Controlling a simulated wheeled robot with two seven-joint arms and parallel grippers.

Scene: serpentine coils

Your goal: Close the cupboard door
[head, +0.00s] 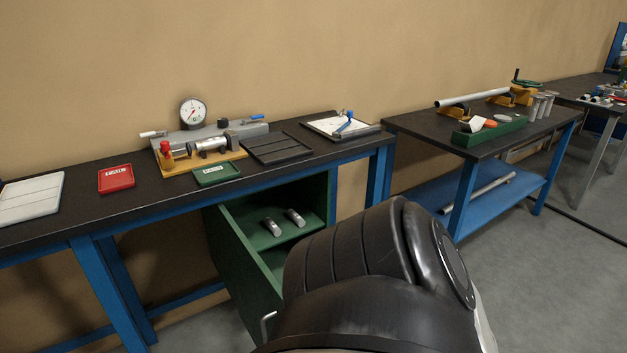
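A green cupboard (332,190) stands under the right end of the near workbench. Its green door (238,268) is hinged at the left and stands open, swung out towards me. A pale metal handle (267,326) shows near the door's lower outer edge. Inside, two small metal parts, one on the left (271,227) and one on the right (295,217), lie on a green shelf. A thick black link of my own arm fills the lower middle and hides the cupboard's lower right part. Neither gripper is in view.
The workbench top (60,225) bears a red tray (116,179), a small green tray (217,174), a dial gauge (193,112) and a dark tray (277,148). A second bench (420,126) stands to the right. Grey floor lies between the benches and me.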

